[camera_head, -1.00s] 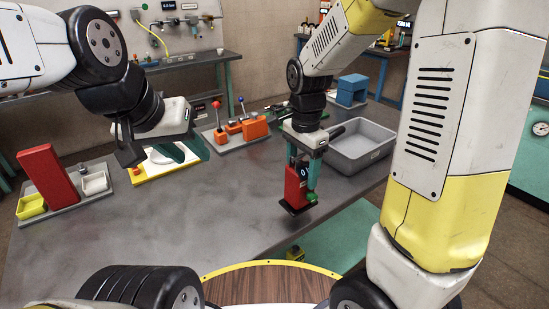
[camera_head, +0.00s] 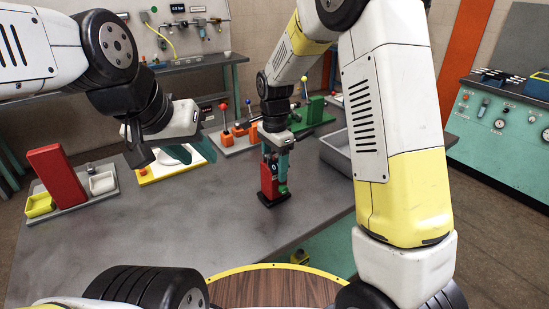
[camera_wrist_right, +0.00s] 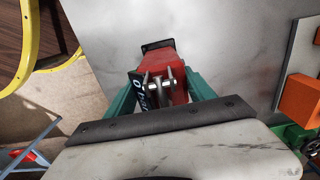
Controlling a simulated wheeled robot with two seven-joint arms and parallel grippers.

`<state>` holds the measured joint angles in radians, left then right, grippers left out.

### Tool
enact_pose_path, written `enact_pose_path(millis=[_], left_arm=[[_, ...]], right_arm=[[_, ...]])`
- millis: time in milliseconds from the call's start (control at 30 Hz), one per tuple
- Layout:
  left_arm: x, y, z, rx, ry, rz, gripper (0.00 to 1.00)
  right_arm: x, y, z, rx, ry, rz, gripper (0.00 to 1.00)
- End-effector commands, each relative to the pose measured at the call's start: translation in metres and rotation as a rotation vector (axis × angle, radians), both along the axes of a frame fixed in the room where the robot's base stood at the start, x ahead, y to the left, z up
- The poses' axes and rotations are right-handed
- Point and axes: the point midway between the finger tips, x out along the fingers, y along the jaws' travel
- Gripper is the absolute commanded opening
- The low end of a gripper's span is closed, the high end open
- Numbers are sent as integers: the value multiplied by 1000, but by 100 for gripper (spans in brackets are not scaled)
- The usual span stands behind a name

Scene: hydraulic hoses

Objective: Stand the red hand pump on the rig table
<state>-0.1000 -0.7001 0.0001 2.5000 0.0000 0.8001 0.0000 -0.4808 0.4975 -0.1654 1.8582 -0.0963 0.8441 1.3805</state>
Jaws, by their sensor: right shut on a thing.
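The red hand pump (camera_head: 266,183) is upright over the rig table (camera_head: 200,235), near its right front part. Its dark base is at or just above the grey top; I cannot tell whether it touches. My right gripper (camera_head: 275,168) is shut on the pump's upper part from above. In the right wrist view the red pump (camera_wrist_right: 178,88) lies between the two green fingers (camera_wrist_right: 170,95), with its dark base at the far end. My left gripper (camera_head: 188,153) hangs empty above the yellow-edged tray at the left, its teal fingers apart.
A red block stand (camera_head: 56,176) with a yellow bin (camera_head: 39,205) is at the table's left. Orange blocks with levers (camera_head: 240,129) and a green fixture (camera_head: 316,111) are at the back. A grey bin (camera_head: 335,153) stands right of the pump. The table's front middle is clear.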

Motion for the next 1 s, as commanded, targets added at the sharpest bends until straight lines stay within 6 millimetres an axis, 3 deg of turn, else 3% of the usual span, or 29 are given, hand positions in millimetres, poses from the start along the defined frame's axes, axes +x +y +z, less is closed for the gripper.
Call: enact_pose_path(millis=[400, 433, 500, 867, 1000], left_arm=[[0, 0, 0, 0, 0, 0, 36], [0, 0, 0, 0, 0, 0, 36], [0, 0, 0, 0, 0, 0, 36], [0, 0, 0, 0, 0, 0, 36], [0, 0, 0, 0, 0, 0, 36]], right_arm=[[0, 0, -6, 1, -2, 0, 0], [0, 0, -7, 0, 0, 0, 68], [0, 0, -7, 0, 0, 0, 82], [0, 0, -4, 1, -1, 0, 84], [1, 0, 11, 2, -5, 0, 84]])
